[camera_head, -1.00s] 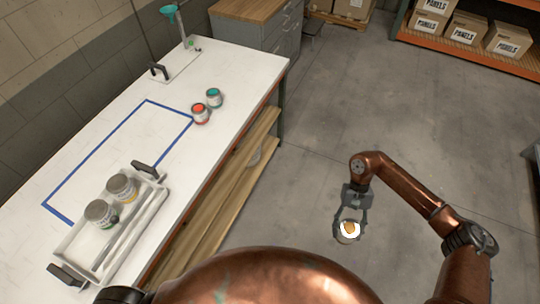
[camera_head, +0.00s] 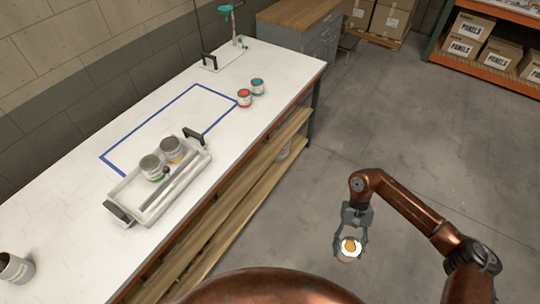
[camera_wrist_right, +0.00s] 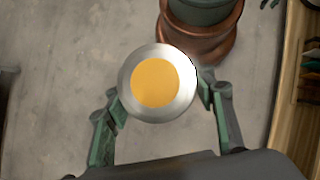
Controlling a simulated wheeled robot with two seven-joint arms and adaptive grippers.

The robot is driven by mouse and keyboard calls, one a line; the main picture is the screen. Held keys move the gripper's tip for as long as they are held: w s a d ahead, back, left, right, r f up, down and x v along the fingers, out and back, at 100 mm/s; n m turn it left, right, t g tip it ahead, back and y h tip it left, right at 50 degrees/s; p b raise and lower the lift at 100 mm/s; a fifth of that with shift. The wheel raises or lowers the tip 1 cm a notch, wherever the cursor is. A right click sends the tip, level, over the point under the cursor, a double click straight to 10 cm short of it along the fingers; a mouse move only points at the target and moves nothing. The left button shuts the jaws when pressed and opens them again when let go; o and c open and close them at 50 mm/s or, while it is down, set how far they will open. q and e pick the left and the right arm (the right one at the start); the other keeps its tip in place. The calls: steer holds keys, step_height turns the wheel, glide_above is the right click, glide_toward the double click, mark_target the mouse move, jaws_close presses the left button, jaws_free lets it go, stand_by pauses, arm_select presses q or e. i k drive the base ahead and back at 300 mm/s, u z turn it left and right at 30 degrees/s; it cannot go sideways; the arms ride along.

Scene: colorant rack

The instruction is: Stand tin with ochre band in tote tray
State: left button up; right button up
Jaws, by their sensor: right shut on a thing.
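A small tin with an ochre disc on top (camera_head: 348,250) is held in my right gripper (camera_head: 350,240), over the floor to the right of the bench. The right wrist view shows the tin (camera_wrist_right: 157,83) from above, with a metal rim around the ochre disc and a green finger on each side. Its side band is mostly hidden. The white tote tray (camera_head: 130,192) stands on the bench with dark handles at both ends. Two grey-lidded tins, a nearer one (camera_head: 151,167) and a farther one (camera_head: 172,150), stand in it. My left gripper is not in view.
A blue tape outline (camera_head: 140,134) marks the bench behind the tray. An open can (camera_head: 14,270) is at lower left.

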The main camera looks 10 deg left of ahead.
mark_target(137, 195)
steer(key=u, duration=1.75)
